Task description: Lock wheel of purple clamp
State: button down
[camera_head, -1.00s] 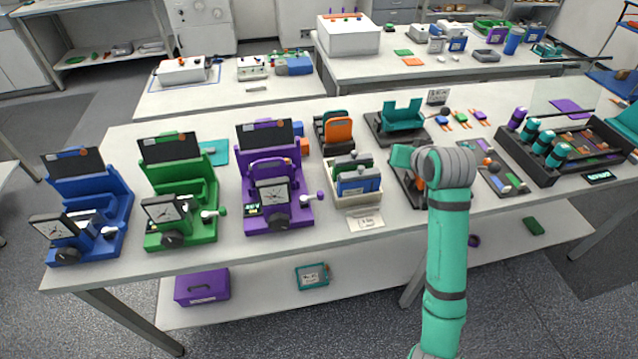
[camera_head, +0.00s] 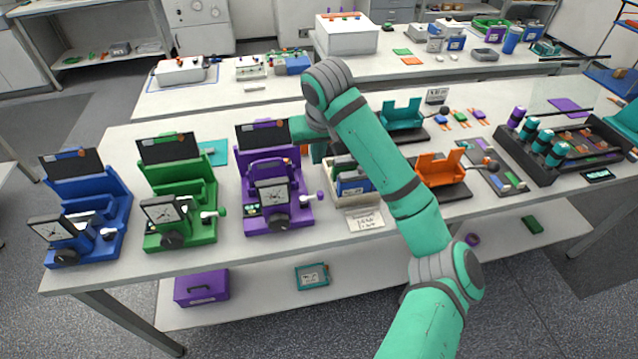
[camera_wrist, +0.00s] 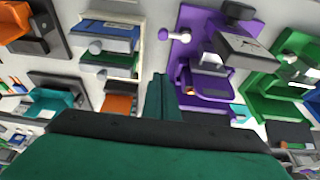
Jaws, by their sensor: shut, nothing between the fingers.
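The purple clamp (camera_head: 247,205) stands on the bench, right of the green and blue clamps. It has a square dial (camera_head: 272,193), a dark round wheel (camera_head: 279,221) at its front and a side lever with a purple ball (camera_head: 319,195). The wrist view shows this clamp (camera_wrist: 187,52) upside down, with its wheel (camera_wrist: 238,10) at the top edge and the lever ball (camera_wrist: 163,34) at its left. My gripper (camera_head: 318,153) points down, to the right of the clamp's rear part. In the wrist view its fingers (camera_wrist: 160,97) are shut and empty, beside the clamp and apart from the wheel.
The green clamp (camera_head: 205,226) and blue clamp (camera_head: 97,245) stand to the left. A cream tray of upright blocks (camera_head: 369,217) stands just right of the purple clamp. Orange (camera_head: 441,168) and teal (camera_head: 402,113) holders are farther right.

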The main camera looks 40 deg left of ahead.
aim_at(312, 197)
jog(key=x, duration=1)
jog(key=shift+w+f, duration=0.1)
jog(key=shift+s+d, duration=0.7)
jog(key=shift+d, duration=0.15)
jog(key=shift+s+d, duration=0.65)
